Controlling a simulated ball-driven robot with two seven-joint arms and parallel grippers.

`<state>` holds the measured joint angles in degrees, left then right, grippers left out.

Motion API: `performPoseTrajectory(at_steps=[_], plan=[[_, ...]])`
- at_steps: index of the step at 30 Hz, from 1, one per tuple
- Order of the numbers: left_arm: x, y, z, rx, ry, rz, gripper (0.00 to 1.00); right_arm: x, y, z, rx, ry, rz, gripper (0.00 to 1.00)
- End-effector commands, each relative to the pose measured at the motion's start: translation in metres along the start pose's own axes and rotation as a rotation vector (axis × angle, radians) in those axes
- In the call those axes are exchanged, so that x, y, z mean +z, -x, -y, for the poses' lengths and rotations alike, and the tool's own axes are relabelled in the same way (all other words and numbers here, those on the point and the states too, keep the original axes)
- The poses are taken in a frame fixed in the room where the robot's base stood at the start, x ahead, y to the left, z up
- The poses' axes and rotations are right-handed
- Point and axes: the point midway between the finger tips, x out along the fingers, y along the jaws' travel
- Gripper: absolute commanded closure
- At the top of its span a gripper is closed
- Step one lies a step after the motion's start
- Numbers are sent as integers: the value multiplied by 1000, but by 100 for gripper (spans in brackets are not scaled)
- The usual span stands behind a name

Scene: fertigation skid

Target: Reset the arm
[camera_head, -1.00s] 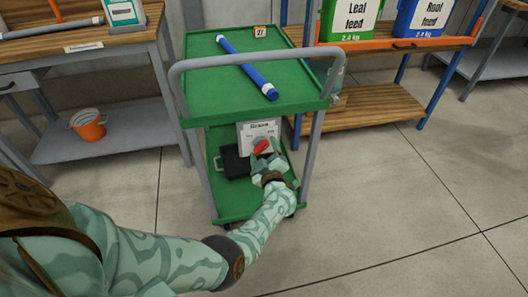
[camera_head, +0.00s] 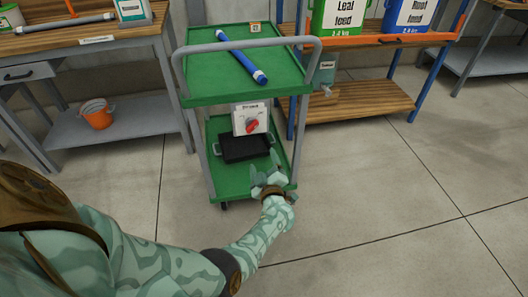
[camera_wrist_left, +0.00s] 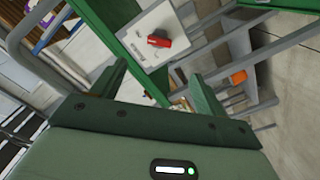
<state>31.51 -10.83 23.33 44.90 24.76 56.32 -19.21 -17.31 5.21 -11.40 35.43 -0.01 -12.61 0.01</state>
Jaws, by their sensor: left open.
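My left gripper (camera_head: 267,180) is in front of the lower shelf of the green cart, open, with nothing between its fingers. In the left wrist view its two fingers (camera_wrist_left: 163,90) stand apart. A white panel with a red knob (camera_head: 252,126) is on the cart between the shelves, behind and above the gripper. The red knob also shows in the left wrist view (camera_wrist_left: 159,41), beyond the fingers and apart from them. My left arm comes in from the lower left. My right gripper is not in view.
The green cart (camera_head: 200,87) carries a blue tube (camera_head: 243,60) on top and a black tray (camera_head: 243,148) below. A workbench stands left, with an orange bucket (camera_head: 97,113) on its lower shelf. A rack with feed containers stands right. Floor is clear in front and right.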

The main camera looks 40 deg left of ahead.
Motion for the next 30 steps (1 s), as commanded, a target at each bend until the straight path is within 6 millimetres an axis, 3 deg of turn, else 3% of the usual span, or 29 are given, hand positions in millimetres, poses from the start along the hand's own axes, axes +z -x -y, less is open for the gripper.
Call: performPoseTrajectory(at_steps=[7, 16, 19, 21, 23, 24, 26, 27, 30], plan=[[0, 0, 0, 0, 0, 0, 27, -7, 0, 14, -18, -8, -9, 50], [1, 0, 0, 1, 5, 3, 27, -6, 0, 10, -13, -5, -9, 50], [14, 1, -6, 32, -11, 70, 27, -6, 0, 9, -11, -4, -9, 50], [40, 8, -18, 99, -69, 193, 27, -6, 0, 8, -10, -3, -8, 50], [72, 27, -25, 196, -185, 359, 27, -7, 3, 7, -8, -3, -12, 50], [91, 52, -14, 253, -295, 491, 27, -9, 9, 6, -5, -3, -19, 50], [112, 92, 17, 311, -456, 665, 27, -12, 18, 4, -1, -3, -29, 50], [119, 117, 42, 336, -553, 765, 27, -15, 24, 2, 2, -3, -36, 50], [123, 181, 110, 371, -773, 984, 27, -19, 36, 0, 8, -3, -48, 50]])
